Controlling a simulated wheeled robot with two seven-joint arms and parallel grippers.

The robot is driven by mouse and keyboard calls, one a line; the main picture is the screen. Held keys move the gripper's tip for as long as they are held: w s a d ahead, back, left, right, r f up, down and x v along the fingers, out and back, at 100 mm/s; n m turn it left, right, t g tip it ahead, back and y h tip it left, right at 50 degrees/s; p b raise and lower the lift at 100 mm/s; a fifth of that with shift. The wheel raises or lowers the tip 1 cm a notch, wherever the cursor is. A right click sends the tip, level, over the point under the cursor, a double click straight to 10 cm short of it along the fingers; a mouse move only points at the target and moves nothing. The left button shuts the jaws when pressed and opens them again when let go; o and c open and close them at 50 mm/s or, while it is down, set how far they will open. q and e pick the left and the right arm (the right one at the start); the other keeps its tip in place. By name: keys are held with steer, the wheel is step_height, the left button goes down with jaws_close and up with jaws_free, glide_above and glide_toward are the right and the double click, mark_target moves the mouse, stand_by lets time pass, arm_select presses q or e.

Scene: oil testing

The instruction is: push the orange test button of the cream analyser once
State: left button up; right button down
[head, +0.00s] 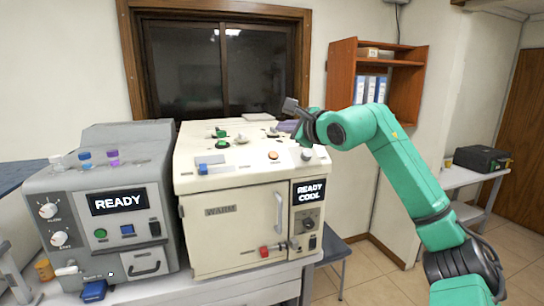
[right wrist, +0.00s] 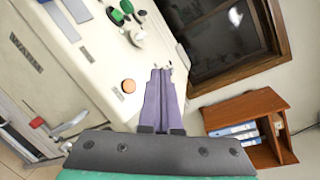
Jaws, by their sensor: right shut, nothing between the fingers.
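The cream analyser (head: 222,240) stands on the bench in the middle of the head view. Its display reads READY COOL, and its door is closed. The round orange test button (head: 273,155) is on its top, near the front right; it also shows in the right wrist view (right wrist: 128,86). My right gripper (head: 286,126) is over the right part of the analyser's top, behind the button and apart from it. In the right wrist view its purple fingers (right wrist: 160,72) are together and empty, just right of the button. My left gripper is not in view.
A grey machine (head: 115,215) with a READY display stands close on the left. Green knobs (head: 221,134) and a blue part (head: 203,169) are also on the analyser's top. A red-brown shelf (head: 340,75) with binders hangs on the wall at right.

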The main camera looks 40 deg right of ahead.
mark_target(273, 154)
steer(key=shift+d+r, duration=0.1)
steer(key=shift+d, duration=0.2)
steer(key=shift+d, duration=0.1)
steer(key=shift+w+d+f+b, duration=0.3)
steer(key=shift+w+f, duration=0.5)
steer(key=shift+f, duration=0.45)
steer(key=shift+w+d+f+b, duration=0.15)
steer(key=shift+w+f+b, duration=0.3)
steer(key=shift+w+f, duration=0.55)
steer(key=shift+w+d+f+b, duration=0.3)
steer(key=shift+w+f, duration=0.25)
steer(key=shift+f, duration=0.9)
steer(key=shift+w+f, duration=0.25)
steer(key=shift+f, duration=0.1)
